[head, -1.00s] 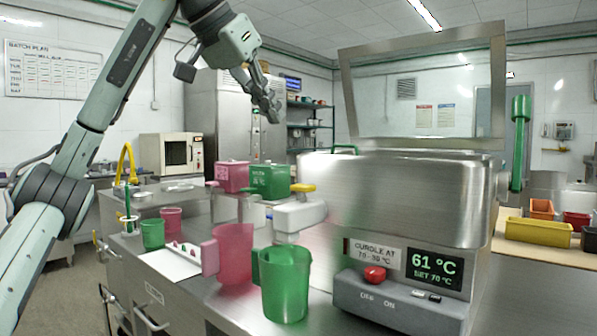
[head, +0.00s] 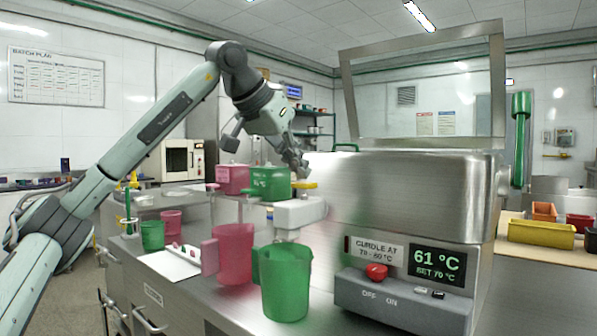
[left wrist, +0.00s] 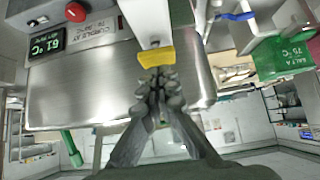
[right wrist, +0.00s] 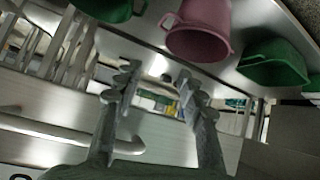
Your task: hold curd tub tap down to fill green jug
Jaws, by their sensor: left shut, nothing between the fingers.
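The steel curd tub (head: 410,195) stands at the right, its panel reading 61 °C. A yellow tap handle (head: 305,185) sits on a white block (head: 299,213) at the tub's left side; it also shows in the left wrist view (left wrist: 156,56). My left gripper (head: 302,168) is shut and empty, its fingertips right at the yellow handle; I cannot tell whether they touch. The green jug (head: 286,284) stands upright on the steel counter in front of the tub. My right gripper (right wrist: 156,88) is open and empty, beside the counter's edge; it is not in the head view.
A pink jug (head: 234,253) stands left of the green jug. Smaller green (head: 152,235) and pink (head: 172,222) cups stand further left. A pink box (head: 232,178) and a green box (head: 269,183) are raised behind. The tub's lid (head: 425,95) is raised.

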